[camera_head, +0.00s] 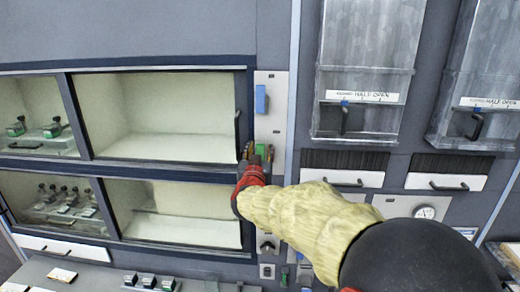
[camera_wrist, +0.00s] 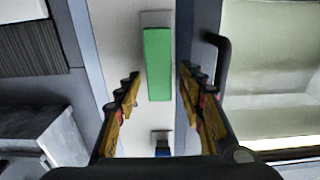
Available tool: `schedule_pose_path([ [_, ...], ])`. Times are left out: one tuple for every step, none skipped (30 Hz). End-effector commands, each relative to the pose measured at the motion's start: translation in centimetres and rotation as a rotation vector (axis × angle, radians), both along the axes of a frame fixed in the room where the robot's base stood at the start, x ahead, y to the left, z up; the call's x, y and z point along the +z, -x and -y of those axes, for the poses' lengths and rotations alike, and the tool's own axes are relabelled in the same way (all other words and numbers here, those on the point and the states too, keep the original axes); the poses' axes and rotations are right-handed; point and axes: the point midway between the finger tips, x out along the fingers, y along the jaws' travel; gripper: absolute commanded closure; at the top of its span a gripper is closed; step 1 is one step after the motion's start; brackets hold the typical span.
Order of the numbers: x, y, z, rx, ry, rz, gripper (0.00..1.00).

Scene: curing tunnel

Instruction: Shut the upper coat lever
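A narrow light panel (camera_head: 272,120) between the glass-fronted cabinet and the grey units carries the levers. A green lever (camera_wrist: 158,64) stands lengthwise on the panel in the wrist view. I cannot read which lever is the upper coat one. My gripper (camera_head: 258,152) is at the panel below the blue lever. In the wrist view my gripper (camera_wrist: 159,78) is open, its fingers on either side of the green lever with gaps.
A black cabinet handle (camera_wrist: 220,60) stands close beside the right finger in the wrist view. Grey chutes (camera_head: 365,70) with black handles hang at the right. A dark knob (camera_head: 267,243) is lower on the panel. A bench with switches lies below.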

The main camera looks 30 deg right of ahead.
Motion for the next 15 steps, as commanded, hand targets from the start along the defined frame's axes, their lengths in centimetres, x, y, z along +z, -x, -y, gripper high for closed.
schedule_pose_path([
  [-0.07, -0.17, 0.13, 0.0, -0.001, -0.001, 0.61],
  [-0.1, -0.23, 0.17, 0.0, -0.001, -0.002, 0.61],
  [-0.12, -0.27, 0.19, 0.0, -0.001, -0.002, 0.61],
  [-0.12, -0.28, 0.19, 0.0, -0.001, -0.002, 0.61],
  [-0.13, -0.28, 0.19, 0.0, -0.001, -0.002, 0.61],
  [-0.13, -0.28, 0.18, 0.0, -0.001, -0.002, 0.61],
  [-0.13, -0.28, 0.18, 0.001, -0.001, -0.002, 0.61],
  [-0.13, -0.27, 0.17, 0.001, -0.001, -0.002, 0.61],
  [-0.12, -0.27, 0.17, 0.001, -0.001, -0.001, 0.61],
  [-0.12, -0.27, 0.17, 0.001, -0.001, -0.001, 0.62],
  [-0.11, -0.26, 0.17, 0.001, -0.001, -0.001, 0.64],
  [-0.11, -0.26, 0.17, 0.001, -0.001, -0.001, 0.66],
  [-0.11, -0.26, 0.17, 0.001, -0.001, -0.001, 0.68],
  [-0.11, -0.26, 0.17, 0.001, -0.001, -0.001, 0.7],
  [-0.11, -0.26, 0.17, 0.001, -0.001, -0.001, 0.72],
])
